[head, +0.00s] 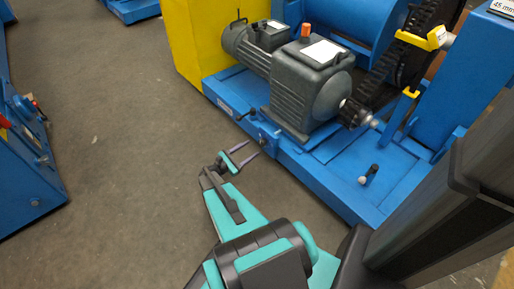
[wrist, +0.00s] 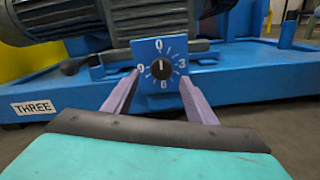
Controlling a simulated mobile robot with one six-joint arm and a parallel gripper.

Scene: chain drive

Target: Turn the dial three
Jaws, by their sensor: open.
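The dial (wrist: 161,69) is a black round knob with a white pointer line on a square blue plate (wrist: 144,48) marked 0, 3, 6 and 9. The pointer line points up toward 0. In the head view my gripper (head: 246,157) reaches the front edge of the blue base, close to a small fitting there.
The blue machine base (head: 345,190) carries a grey motor and gearbox (head: 308,90) with a chain drive at right. A small lever (head: 245,115) sits left of the fitting. Another lever (head: 369,174) stands right. Blue equipment (head: 30,165) is at far left. Grey floor between is clear.

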